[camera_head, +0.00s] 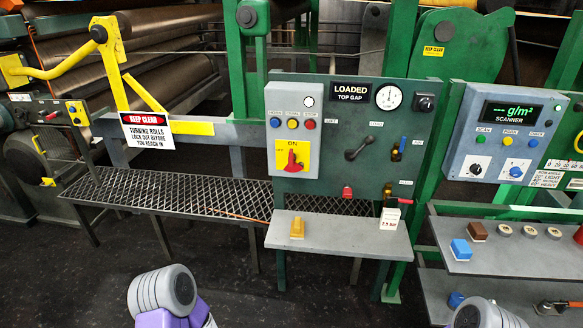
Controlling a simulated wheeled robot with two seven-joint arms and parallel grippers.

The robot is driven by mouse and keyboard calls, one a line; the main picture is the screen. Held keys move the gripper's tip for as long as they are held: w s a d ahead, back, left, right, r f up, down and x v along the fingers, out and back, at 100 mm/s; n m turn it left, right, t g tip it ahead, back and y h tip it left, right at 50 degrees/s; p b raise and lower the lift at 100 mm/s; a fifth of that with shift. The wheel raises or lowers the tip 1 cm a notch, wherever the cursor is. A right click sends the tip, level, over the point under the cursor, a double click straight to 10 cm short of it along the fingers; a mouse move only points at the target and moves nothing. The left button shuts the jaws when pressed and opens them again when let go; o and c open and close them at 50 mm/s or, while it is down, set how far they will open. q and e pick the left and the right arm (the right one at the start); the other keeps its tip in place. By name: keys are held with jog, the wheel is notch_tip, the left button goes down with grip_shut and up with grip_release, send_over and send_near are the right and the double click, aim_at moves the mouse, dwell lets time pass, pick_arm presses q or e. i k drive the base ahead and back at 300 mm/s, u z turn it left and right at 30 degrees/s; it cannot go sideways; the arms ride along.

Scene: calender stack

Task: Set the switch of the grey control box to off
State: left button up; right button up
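The grey control box (315,98) is mounted on the left part of a dark green panel. Blue, yellow and red buttons sit in a row near its top, with a white round one above them. Below them is a yellow plate (281,147) marked ON at the top, with a smaller faint mark at its left. The red switch (292,160) is on this plate, and its handle appears to stand upright towards ON. My grey and purple arm parts show at the bottom edge, well below the box. Neither gripper is in view.
A grey shelf (340,236) juts out below the panel, with a yellow block (297,228) on it. A black lever (364,147) and a red knob (347,193) are on the panel. A scanner box (506,137) stands at the right. A mesh walkway (170,190) lies left.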

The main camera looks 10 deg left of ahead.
aim_at(293, 162)
jog(key=z, duration=0.3)
jog(key=k, duration=0.35)
jog(key=u, duration=1.15)
jog(key=i, duration=0.95)
jog(key=z, duration=0.3)
